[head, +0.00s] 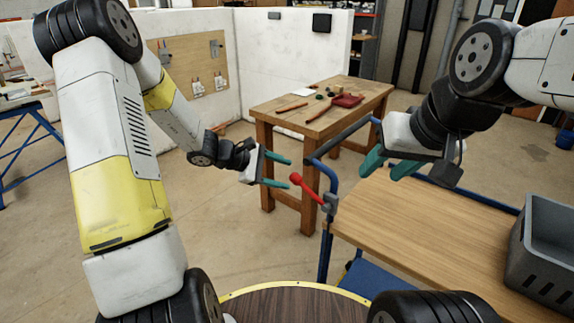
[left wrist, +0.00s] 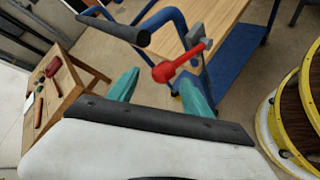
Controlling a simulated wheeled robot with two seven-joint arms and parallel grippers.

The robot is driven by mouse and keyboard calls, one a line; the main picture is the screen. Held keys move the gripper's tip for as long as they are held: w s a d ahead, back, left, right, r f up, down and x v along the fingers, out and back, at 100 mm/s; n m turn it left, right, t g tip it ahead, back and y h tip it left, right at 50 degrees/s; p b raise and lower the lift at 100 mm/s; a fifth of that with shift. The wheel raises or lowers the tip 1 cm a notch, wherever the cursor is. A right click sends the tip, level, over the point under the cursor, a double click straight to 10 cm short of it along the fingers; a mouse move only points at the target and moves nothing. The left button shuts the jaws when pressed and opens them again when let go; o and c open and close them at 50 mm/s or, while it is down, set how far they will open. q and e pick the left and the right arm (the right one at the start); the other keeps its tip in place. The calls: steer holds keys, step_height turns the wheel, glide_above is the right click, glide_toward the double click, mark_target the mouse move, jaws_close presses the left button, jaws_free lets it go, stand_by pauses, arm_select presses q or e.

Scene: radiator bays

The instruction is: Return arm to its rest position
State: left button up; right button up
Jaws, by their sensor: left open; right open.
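My left gripper (head: 277,171), with green fingers, is open and empty in mid-air left of the blue-framed cart. In the left wrist view its fingers (left wrist: 160,92) stand apart, with nothing held between them. A red lever with a round knob (head: 296,178) sticks out from a grey clamp on the cart's handle post. The knob shows beyond the fingers in the left wrist view (left wrist: 163,72), apart from them as far as I can tell. My right gripper (head: 389,164) is open and empty above the cart's wooden top (head: 440,225).
A grey crate (head: 547,245) stands at the cart's right end. A panel with valves (head: 190,66) hangs on the white wall. Open floor lies to the left.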

arm_select(q)
steer(key=s+r+m+g+y, duration=0.2)
steer(key=s+r+m+y, duration=0.2)
steer(key=s+r+m, duration=0.7)
steer(key=s+a+r+m+t+y, duration=0.1)
steer(key=s+a+r+y, duration=0.1)
steer(key=s+a+r, duration=0.2)
steer(key=s+a+r+m+t+y, duration=0.2)
steer(key=s+a+r, duration=0.2)
steer(key=s, duration=0.7)
steer(key=shift+a+r+m+y, duration=0.3)
steer(key=shift+r, duration=0.05)
